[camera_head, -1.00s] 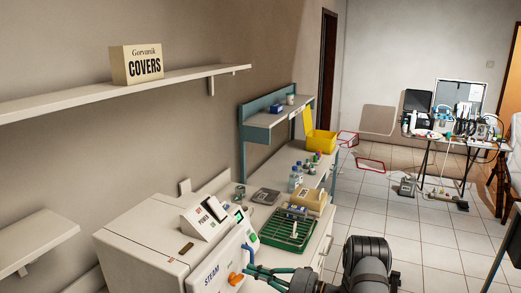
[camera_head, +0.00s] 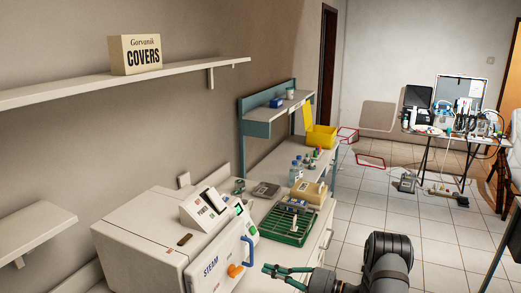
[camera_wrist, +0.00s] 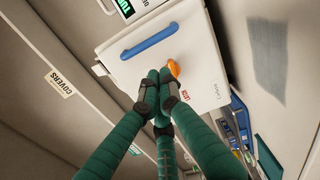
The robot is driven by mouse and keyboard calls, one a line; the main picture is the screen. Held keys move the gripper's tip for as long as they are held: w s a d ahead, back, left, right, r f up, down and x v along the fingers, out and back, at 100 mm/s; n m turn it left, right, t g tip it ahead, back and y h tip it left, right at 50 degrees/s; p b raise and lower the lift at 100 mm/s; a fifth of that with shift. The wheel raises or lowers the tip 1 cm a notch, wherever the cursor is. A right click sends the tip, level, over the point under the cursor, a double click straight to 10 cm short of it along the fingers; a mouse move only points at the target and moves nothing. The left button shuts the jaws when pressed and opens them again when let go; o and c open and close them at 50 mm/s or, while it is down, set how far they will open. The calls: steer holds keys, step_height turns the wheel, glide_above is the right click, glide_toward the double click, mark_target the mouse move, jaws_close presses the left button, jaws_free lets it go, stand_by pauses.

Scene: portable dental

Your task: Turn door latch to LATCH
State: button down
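The steam sterilizer (camera_head: 165,245) is a white box at the lower left in the head view, with its front door (camera_head: 215,272) closed or nearly so. The door carries a blue handle (camera_head: 250,251) and an orange latch knob (camera_head: 235,270). In the wrist view the door (camera_wrist: 205,45), blue handle (camera_wrist: 150,43) and orange knob (camera_wrist: 174,68) show again. A small red label (camera_wrist: 184,97) sits near the knob; its text is too small to read surely. My gripper (camera_head: 268,270), with green fingers, is just right of the knob. Its fingertips (camera_wrist: 159,74) are together and empty; contact with the knob is unclear.
A green rack tray (camera_head: 287,228) sits on the counter beyond the sterilizer, with bottles (camera_head: 296,172) and a yellow bin (camera_head: 321,138) farther back. A wall shelf (camera_head: 110,84) holds a covers box (camera_head: 134,55).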

mark_target(235, 271)
steer(key=w+a+m, duration=0.1)
steer(key=w+a+f+m+b, duration=0.1)
steer(key=a, duration=0.1)
steer(key=w+a, duration=0.1)
steer(key=a, duration=0.1)
steer(key=shift+a+f+m+b, duration=0.2)
steer(key=shift+m+b, duration=0.1)
steer(key=shift+m, duration=0.1)
steer(key=shift+r, duration=0.15)
steer(key=shift+a, duration=0.1)
